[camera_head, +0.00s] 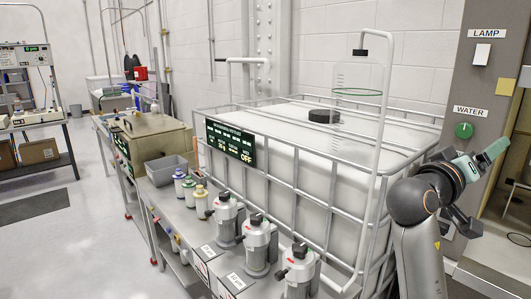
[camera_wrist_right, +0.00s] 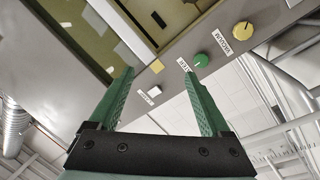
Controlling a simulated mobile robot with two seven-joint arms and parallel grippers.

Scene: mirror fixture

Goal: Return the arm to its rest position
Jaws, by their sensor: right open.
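My right gripper (camera_head: 490,155) is at the right of the head view, raised on my right arm in front of the grey panel post (camera_head: 455,105). Its teal fingers stand just below and right of the green WATER knob (camera_head: 464,130) in the picture. In the right wrist view the gripper (camera_wrist_right: 158,78) has its two teal fingers spread apart with nothing between them. Beyond the fingertips, that view shows the green knob (camera_wrist_right: 202,60), a white switch (camera_wrist_right: 154,90) and a yellow knob (camera_wrist_right: 243,30) on the panel, apart from the fingers. My left gripper is in neither view.
A caged white tank (camera_head: 290,150) stands left of my right arm. A bench (camera_head: 185,210) beside it carries several grey pumps (camera_head: 258,245), small bottles and a grey bin (camera_head: 166,170). The LAMP switch (camera_head: 481,54) is above the WATER knob. Open floor (camera_head: 100,200) lies at left.

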